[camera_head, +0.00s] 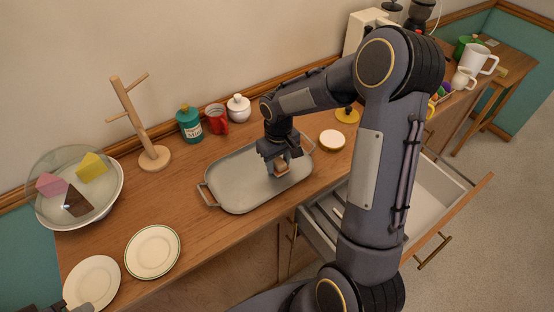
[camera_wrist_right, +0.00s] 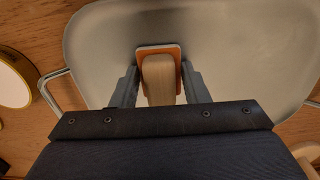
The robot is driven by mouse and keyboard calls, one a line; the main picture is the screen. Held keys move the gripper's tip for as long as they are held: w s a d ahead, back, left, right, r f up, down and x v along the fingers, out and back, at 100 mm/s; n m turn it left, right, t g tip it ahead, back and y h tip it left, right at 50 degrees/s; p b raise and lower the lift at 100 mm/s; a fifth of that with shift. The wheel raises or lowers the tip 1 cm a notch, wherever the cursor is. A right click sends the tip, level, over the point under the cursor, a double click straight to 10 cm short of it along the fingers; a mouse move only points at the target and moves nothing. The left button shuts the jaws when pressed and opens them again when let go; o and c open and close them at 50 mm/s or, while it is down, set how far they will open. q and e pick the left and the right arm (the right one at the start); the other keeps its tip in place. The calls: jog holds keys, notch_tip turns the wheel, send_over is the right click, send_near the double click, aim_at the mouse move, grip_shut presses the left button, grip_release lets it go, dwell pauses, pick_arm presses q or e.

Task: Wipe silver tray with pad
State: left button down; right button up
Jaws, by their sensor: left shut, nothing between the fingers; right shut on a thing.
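The silver tray (camera_head: 240,182) lies on the wooden counter, its handles at left and right. My right gripper (camera_head: 277,162) is over the right half of the tray, pointing down. It is shut on the wooden handle of the pad (camera_head: 282,173), which has an orange edge. In the right wrist view the pad (camera_wrist_right: 158,48) sits between the fingers, against the grey tray surface (camera_wrist_right: 235,50). The pad is at or just above the tray; I cannot tell if it touches. My left gripper (camera_head: 80,308) barely shows at the bottom left edge, shut and empty.
A wooden mug stand (camera_head: 138,125), teal jar (camera_head: 189,124), red mug (camera_head: 216,118) and white pot (camera_head: 239,108) stand behind the tray. A round white-topped tin (camera_head: 332,140) stands right. An open drawer (camera_head: 440,195) juts out below.

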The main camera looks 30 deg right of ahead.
jog(key=shift+w+r+p, duration=0.1)
jog(key=shift+r+p, duration=1.65)
jog(key=shift+r, duration=1.15)
jog(key=shift+r, duration=0.1)
jog(key=shift+r+p, duration=1.15)
jog(key=shift+r, duration=0.35)
jog(key=shift+f, duration=0.1)
